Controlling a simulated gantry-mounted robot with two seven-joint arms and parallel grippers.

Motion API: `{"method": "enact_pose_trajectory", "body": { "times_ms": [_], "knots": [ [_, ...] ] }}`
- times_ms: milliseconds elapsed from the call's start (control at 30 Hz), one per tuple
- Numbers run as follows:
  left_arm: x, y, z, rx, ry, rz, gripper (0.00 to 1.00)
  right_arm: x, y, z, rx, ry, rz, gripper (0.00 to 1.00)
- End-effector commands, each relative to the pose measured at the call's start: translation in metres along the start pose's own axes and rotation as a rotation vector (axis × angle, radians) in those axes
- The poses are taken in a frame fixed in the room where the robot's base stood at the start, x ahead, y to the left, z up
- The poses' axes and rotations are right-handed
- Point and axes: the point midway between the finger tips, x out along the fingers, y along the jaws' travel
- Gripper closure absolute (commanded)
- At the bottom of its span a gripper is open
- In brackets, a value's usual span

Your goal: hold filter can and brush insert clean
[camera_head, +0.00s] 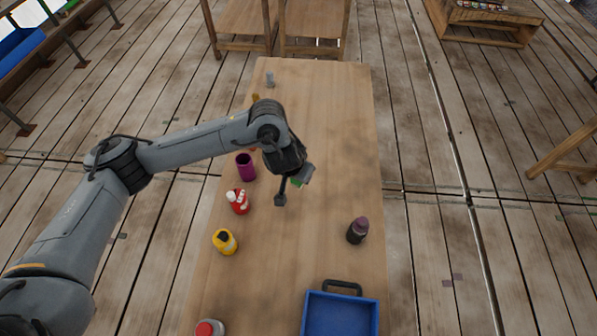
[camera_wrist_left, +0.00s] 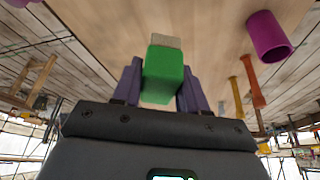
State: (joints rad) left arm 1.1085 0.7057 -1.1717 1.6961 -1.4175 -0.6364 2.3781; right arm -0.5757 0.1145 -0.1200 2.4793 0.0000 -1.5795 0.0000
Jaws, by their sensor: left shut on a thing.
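My left gripper (camera_head: 294,186) hangs over the middle of the wooden table, its fingers on both sides of a green block-like piece (camera_head: 297,182). In the left wrist view the fingers (camera_wrist_left: 162,80) are shut on this green piece (camera_wrist_left: 165,75), which has a pale beige part at its far end. It looks like a brush, but I cannot be sure. A magenta cylinder with a dark open top (camera_head: 245,167) stands at the table's left edge, apart from the gripper; it also shows in the left wrist view (camera_wrist_left: 268,36). I cannot tell whether it is the filter can. My right gripper is not in view.
A dark bottle (camera_head: 357,231) and a blue tray (camera_head: 340,316) are at the right and front. The table's (camera_head: 335,110) far right is clear.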

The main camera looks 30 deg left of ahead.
Motion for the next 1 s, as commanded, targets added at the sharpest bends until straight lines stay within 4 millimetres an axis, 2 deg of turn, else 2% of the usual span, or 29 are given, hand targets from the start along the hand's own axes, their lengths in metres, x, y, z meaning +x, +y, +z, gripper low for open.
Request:
{"method": "enact_pose_trajectory", "body": {
  "times_ms": [33, 333, 500, 833, 867, 1000],
  "knots": [
    [0.016, 0.0, 0.007, 0.0, -0.001, 0.0, 0.82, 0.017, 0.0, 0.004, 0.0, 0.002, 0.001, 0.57],
    [0.052, 0.0, 0.022, 0.0, 0.0, 0.0, 0.82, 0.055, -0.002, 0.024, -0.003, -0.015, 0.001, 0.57],
    [0.059, 0.0, 0.025, -0.001, 0.0, 0.0, 0.82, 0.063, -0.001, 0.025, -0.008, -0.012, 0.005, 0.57],
    [0.06, 0.0, 0.025, -0.001, 0.0, 0.0, 0.82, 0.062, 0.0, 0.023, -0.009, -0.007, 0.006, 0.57],
    [0.06, 0.0, 0.025, -0.001, 0.0, 0.0, 0.82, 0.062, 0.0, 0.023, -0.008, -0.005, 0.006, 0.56],
    [0.059, 0.0, 0.024, -0.001, 0.0, 0.0, 0.82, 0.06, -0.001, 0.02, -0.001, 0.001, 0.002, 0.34]
  ]
}}
